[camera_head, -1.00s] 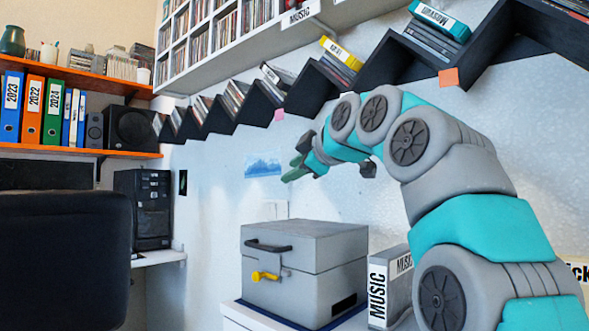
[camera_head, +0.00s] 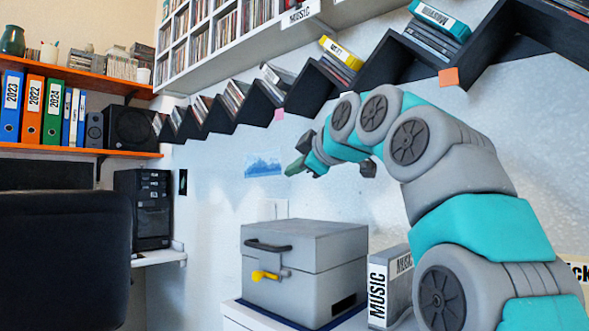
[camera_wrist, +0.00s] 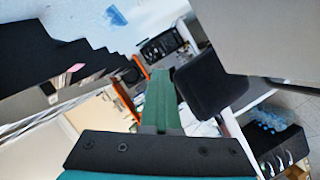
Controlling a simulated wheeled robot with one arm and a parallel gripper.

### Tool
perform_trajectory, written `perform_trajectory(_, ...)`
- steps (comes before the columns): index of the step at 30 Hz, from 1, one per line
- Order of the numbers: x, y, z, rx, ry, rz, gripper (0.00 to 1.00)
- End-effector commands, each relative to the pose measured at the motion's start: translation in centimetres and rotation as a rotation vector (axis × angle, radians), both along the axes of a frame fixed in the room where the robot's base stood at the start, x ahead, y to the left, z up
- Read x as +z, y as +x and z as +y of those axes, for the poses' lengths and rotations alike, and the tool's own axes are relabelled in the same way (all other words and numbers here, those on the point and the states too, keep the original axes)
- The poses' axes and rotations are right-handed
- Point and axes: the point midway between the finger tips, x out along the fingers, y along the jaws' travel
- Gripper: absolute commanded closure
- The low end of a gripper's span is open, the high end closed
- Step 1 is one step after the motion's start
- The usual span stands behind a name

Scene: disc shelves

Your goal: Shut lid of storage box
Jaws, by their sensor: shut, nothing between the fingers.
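The grey storage box (camera_head: 303,290) stands on a white surface at the lower middle of the head view. Its lid (camera_head: 318,232) lies flat and level on top, with a dark handle (camera_head: 268,246) and a yellow latch (camera_head: 265,275) on the front. My gripper (camera_head: 295,168) is in the air above the box, in front of the wall, apart from the lid. Its green fingers are together and hold nothing. In the wrist view the shut fingers (camera_wrist: 160,100) point away over the room. A grey surface at the upper right there may be the box.
A "MUSIC" box (camera_head: 390,287) stands just right of the storage box. Black zigzag shelves (camera_head: 310,88) with discs run along the wall above. A dark chair (camera_head: 65,255) and desk are at the left.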

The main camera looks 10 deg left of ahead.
Motion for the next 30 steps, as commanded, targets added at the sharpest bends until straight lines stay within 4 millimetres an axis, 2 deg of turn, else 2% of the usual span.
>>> perform_trajectory(16, 0.0, 0.0, 0.0, 0.0, 0.0, 0.0, 1.0)
perform_trajectory(27, 0.0, 0.0, 0.0, 0.0, 0.0, 0.0, 0.6)
perform_trajectory(30, 0.0, 0.0, 0.0, 0.0, 0.0, 0.0, 0.58)
